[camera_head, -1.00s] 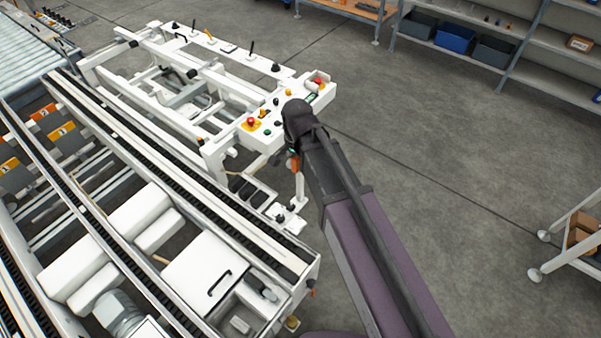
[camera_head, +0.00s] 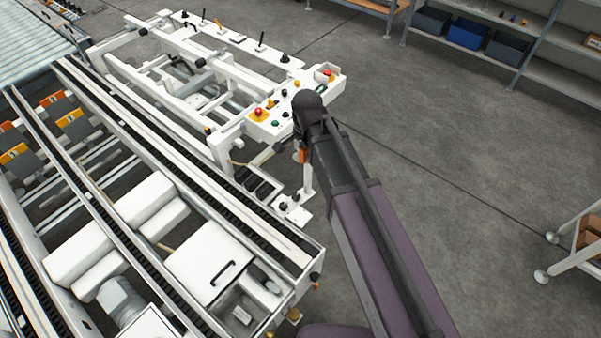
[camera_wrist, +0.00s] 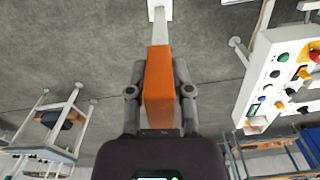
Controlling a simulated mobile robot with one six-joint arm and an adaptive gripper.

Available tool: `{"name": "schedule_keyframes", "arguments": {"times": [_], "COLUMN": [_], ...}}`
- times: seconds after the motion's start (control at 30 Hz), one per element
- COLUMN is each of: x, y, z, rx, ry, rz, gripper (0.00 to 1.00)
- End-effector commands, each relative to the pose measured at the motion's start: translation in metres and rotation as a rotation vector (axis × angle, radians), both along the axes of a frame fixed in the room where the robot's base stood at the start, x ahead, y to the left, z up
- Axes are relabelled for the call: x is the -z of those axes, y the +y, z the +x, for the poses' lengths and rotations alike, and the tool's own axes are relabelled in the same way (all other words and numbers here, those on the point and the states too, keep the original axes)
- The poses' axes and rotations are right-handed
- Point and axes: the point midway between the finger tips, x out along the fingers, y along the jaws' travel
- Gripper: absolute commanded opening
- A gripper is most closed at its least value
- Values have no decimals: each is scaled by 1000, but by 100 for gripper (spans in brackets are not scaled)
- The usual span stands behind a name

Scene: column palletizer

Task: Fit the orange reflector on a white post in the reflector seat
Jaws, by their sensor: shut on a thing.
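The orange reflector (camera_wrist: 158,88) fills the space between the two fingers of my gripper (camera_wrist: 160,95) in the wrist view, which are shut on it. Its white post runs away from the gripper and ends in a white foot (camera_wrist: 160,10). In the head view a sliver of the reflector (camera_head: 303,156) shows beneath my dark wrist, and the white post (camera_head: 307,178) hangs below it, close to the machine's corner. A small white plate with black knobs (camera_head: 293,209) lies just left of the post's lower end. I cannot tell which part is the reflector seat.
The white frame's control panel (camera_head: 285,110) with coloured buttons is left of my arm. The conveyor rails (camera_head: 240,215) fill the left side. A white-legged cart (camera_head: 575,255) is at the right; shelves with bins (camera_head: 470,33) are at the back. Grey floor between is clear.

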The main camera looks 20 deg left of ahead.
Motion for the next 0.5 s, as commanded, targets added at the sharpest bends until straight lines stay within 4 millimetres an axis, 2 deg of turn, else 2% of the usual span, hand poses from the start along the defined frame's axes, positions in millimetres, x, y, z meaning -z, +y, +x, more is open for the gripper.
{"name": "schedule_keyframes", "arguments": {"times": [0.03, 0.5], "x": [9, 60], "y": [1, 10], "z": [2, 14], "rx": [40, 551], "ry": [0, 0], "rz": [0, 0], "gripper": [0, 0]}}
